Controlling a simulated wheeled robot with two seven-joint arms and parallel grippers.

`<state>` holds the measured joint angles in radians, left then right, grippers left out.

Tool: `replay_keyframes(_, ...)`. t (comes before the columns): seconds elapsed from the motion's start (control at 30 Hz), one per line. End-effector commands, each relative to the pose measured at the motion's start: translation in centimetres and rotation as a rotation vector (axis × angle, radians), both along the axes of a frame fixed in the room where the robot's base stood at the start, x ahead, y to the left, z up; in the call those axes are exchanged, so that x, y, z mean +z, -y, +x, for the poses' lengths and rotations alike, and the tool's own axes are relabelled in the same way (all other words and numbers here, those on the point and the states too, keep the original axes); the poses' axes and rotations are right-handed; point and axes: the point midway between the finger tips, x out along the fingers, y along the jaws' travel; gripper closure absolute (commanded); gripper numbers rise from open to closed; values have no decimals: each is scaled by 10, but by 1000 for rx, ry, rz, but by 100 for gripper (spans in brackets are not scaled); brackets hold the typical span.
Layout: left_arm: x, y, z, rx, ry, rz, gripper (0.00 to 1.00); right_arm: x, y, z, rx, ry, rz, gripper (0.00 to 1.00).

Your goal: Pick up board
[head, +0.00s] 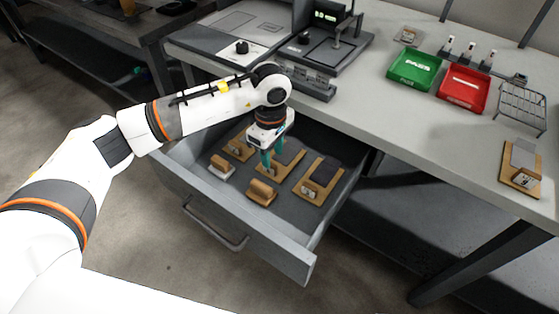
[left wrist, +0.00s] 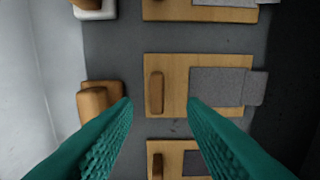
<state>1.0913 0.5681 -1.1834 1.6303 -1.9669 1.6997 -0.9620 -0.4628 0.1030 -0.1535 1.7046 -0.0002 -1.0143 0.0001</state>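Wooden boards, each with a small brown handle block and a dark grey pad, lie in the open drawer. The middle board (head: 291,176) is under my left gripper (head: 268,161); it also shows in the left wrist view (left wrist: 178,68). My left gripper is open, with teal fingers; in the left wrist view its fingertips (left wrist: 158,103) show on either side of that board's handle. Nothing is held. The exact height above the board is hard to tell. Another board (head: 313,196) lies to the right, and one (head: 240,148) to the left, partly hidden. My right gripper is not in view.
Two brown blocks (head: 262,192) (head: 221,166) lie near the drawer's front (head: 240,225). The worktop above holds a green tray (head: 414,68), a red tray (head: 465,89), a wire rack (head: 521,108) and another board (head: 520,178). The drawer walls surround my gripper.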

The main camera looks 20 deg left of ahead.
Motion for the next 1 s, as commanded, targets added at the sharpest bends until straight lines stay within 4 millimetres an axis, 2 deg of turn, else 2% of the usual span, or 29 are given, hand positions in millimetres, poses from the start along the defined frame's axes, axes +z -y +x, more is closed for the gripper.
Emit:
replay_keyframes(0.3,-44,-6,-2,2,-2,0,62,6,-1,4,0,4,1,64)
replay_keyframes(0.57,-48,-5,-1,1,0,-1,62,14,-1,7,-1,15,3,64)
replay_keyframes(0.8,-47,-5,-2,1,0,-1,100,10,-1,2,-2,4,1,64)
replay_keyframes(1.0,-47,-5,-1,1,1,-1,100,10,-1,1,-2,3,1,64)
